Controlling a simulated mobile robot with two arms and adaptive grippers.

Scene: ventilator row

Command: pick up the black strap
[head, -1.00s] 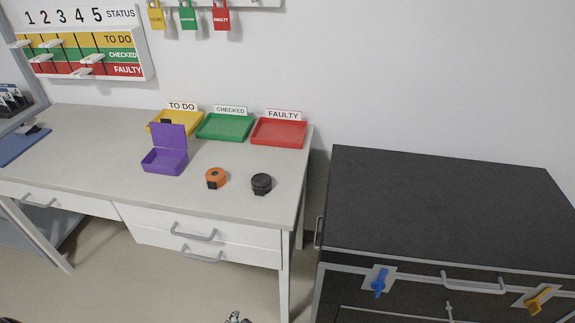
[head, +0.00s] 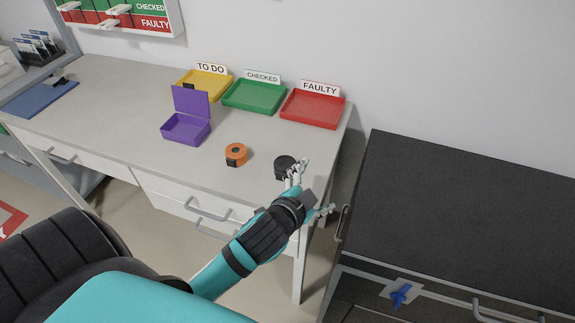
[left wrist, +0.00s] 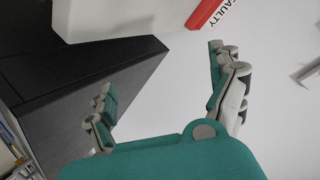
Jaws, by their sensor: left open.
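The black strap (head: 285,166) is a small dark roll on the white desk, near its front right corner, in the head view. My left gripper (head: 312,190) is open and empty at that corner. One finger overlaps the strap's right edge in the picture; I cannot tell if it touches. In the left wrist view my left gripper (left wrist: 164,78) shows its teal and grey fingers spread wide, with nothing between them. The strap does not show in that view. My right gripper is not in view.
An orange strap roll (head: 236,154) and an open purple box (head: 187,128) stand left of the strap. Yellow (head: 205,84), green (head: 254,96) and red (head: 312,109) trays line the desk's back. A black cabinet (head: 460,210) stands right, past a narrow gap.

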